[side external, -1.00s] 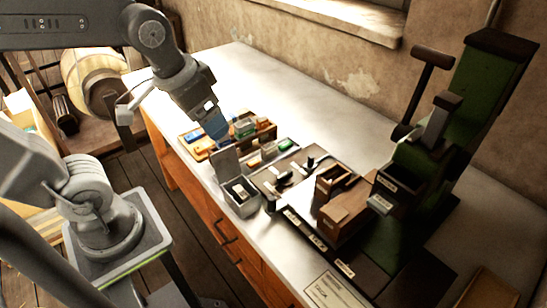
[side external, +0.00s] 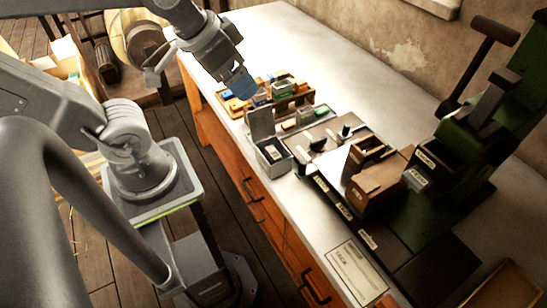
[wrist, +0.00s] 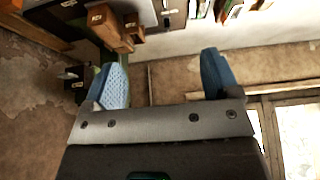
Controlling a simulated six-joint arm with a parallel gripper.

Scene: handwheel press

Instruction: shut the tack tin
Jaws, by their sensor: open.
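A small grey metal tin (side external: 272,157), which looks like the tack tin, stands near the bench's front edge in the side view. Its lid (side external: 261,123) stands upright, so the tin is open. A small pale thing shows inside it. My gripper (side external: 240,86), with blue fingertips, hangs in the air above and to the left of the lid in the picture, apart from it. In the wrist view my gripper (wrist: 164,78) is open with nothing between its fingers. I cannot make out the tin in the wrist view.
Small coloured boxes in a wooden tray (side external: 238,107) lie behind the tin. A dark board with small parts and a wooden block (side external: 378,187) stand to its right. A green press (side external: 470,140) rises farther right. The bench top behind (side external: 290,40) is clear.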

